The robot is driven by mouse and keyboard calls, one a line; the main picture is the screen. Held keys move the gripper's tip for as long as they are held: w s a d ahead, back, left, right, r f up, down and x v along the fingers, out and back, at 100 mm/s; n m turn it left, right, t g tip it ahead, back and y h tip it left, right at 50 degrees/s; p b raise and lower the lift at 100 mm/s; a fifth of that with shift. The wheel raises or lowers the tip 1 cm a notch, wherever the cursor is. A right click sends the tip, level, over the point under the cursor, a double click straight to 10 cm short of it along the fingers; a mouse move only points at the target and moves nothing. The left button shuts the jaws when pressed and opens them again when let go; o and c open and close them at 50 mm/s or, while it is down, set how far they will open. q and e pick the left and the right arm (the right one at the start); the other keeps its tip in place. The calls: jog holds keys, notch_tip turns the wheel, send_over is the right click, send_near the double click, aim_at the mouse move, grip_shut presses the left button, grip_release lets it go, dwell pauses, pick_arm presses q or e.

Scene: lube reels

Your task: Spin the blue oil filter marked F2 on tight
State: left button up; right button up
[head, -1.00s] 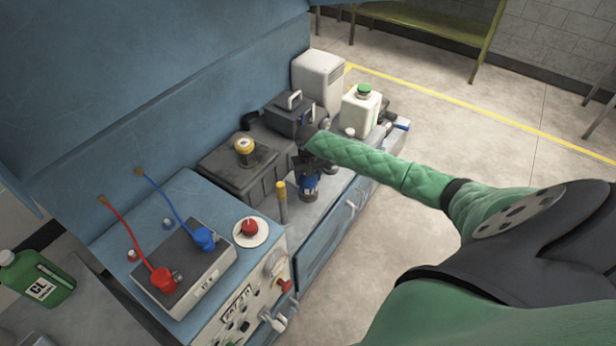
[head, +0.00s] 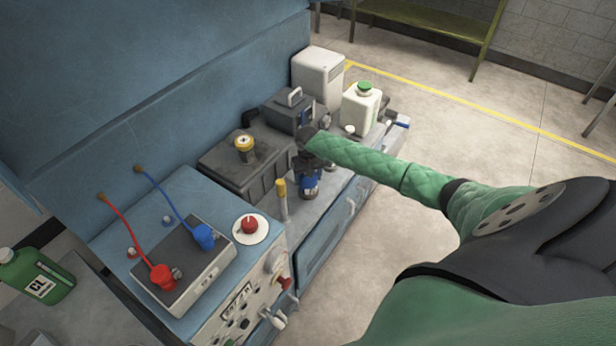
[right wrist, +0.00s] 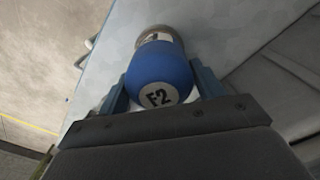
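The blue oil filter (right wrist: 160,78), with a round white F2 label facing the camera, sits between the two blue-grey fingers of my right gripper (right wrist: 163,80) in the right wrist view. The fingertips appear to touch its sides. A pale metal part (right wrist: 153,34) shows at its far end; the joint between them is hidden. In the head view my right gripper (head: 310,168) points down at the bench, with a bit of the blue filter (head: 310,184) visible below. My left gripper is out of view.
A dark grey box with a yellow cap (head: 244,143) stands left of my gripper. A yellow-topped post (head: 282,192) is close in front. A white jug with green cap (head: 361,108) stands behind. A red button (head: 250,224) and hose unit (head: 185,265) are nearer.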

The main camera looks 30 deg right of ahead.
jog(key=o, duration=0.3)
jog(key=shift+o, duration=0.2)
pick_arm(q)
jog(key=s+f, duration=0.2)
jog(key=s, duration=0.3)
pick_arm(e)
jog(key=shift+r+b, duration=0.4)
jog(key=shift+r, duration=0.15)
notch_tip(320, 180, up, 2)
jog(key=shift+r+b, duration=0.1)
jog(key=shift+b, duration=0.4)
notch_tip(320, 180, up, 4)
jog(key=shift+f+b, duration=0.1)
jog(key=shift+b, duration=0.6)
jog(key=shift+r, duration=0.4)
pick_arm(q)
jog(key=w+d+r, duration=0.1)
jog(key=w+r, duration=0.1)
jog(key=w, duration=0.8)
pick_arm(e)
jog(key=shift+f, duration=0.1)
